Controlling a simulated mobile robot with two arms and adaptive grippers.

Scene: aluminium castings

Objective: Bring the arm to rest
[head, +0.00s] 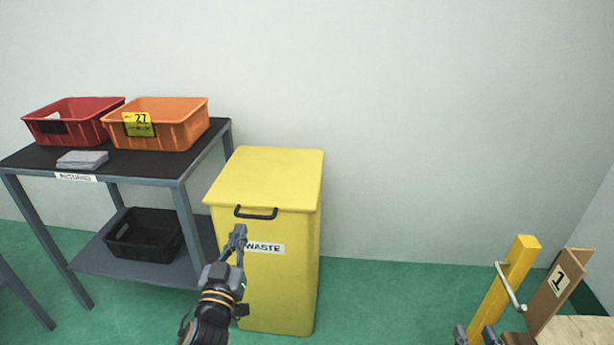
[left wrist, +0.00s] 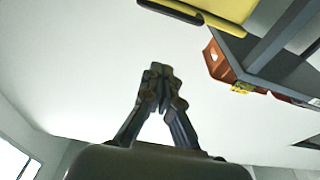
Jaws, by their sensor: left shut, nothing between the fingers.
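My left gripper (head: 238,234) is shut and empty. In the head view it is in front of the yellow waste bin (head: 295,190), beside the WASTE label. I cannot tell whether it touches the bin. In the left wrist view the fingertips (left wrist: 160,72) meet, with nothing between them.
A shelf table (head: 125,168) stands left of the bin. It bears a red crate (head: 85,132), an orange crate (head: 175,130) and grey flat pieces (head: 82,159), with a black crate (head: 145,240) below. A yellow post (head: 515,265) and a cardboard piece (head: 560,290) stand at right.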

